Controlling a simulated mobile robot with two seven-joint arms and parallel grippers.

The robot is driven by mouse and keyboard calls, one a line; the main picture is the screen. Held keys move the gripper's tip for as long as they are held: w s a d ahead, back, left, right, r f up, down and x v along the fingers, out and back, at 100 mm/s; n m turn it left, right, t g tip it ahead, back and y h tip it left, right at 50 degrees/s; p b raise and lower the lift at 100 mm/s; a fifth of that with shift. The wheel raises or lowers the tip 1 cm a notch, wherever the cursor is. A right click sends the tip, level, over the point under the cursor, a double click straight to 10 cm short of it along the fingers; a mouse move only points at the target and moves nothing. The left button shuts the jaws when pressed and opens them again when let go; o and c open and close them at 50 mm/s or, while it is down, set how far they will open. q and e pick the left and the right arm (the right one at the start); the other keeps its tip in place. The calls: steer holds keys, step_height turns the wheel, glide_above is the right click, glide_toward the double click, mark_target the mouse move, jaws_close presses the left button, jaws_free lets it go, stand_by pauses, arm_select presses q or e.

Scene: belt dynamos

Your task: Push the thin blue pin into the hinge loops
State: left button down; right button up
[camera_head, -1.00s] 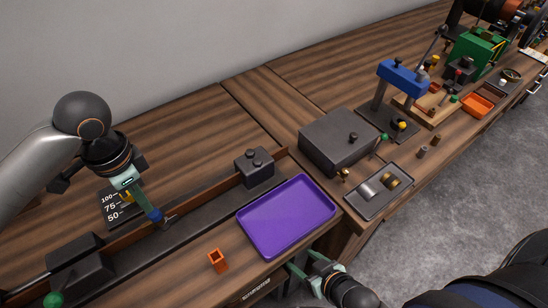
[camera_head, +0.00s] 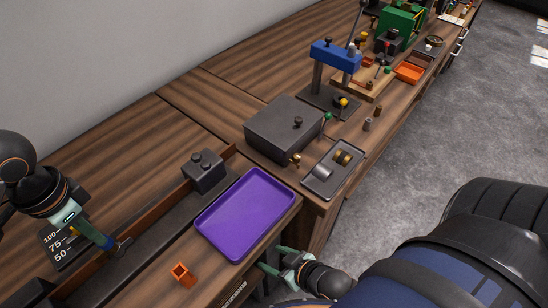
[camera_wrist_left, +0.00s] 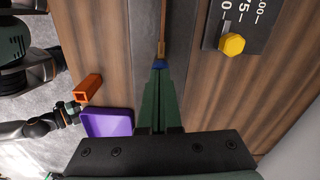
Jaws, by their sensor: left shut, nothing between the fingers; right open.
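My left gripper (camera_head: 116,245) is shut and points down at the brown strip along the dark rail of the bench. In the left wrist view its green fingers are together (camera_wrist_left: 160,66), with a blue patch at the tips. The brown strip (camera_wrist_left: 162,28) runs on from the tips there. I cannot make out a separate thin blue pin or the hinge loops; the spot at the fingertips is too small and partly covered. My right gripper (camera_head: 270,258) is open and empty at the bench's front edge, just below the purple tray.
An empty purple tray (camera_head: 246,215) lies right of the rail, with an orange square holder (camera_head: 182,274) nearby. A dark block with knobs (camera_head: 203,171) stands on the rail. A number plate (camera_head: 62,246) lies behind my left gripper. A large grey box (camera_head: 283,127) stands farther right.

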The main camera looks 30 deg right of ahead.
arm_select(q)
step_height(320, 180, up, 2)
steer(key=p, duration=0.3)
step_height(320, 180, up, 13)
stand_by(0.9)
steer(key=shift+r, duration=0.1)
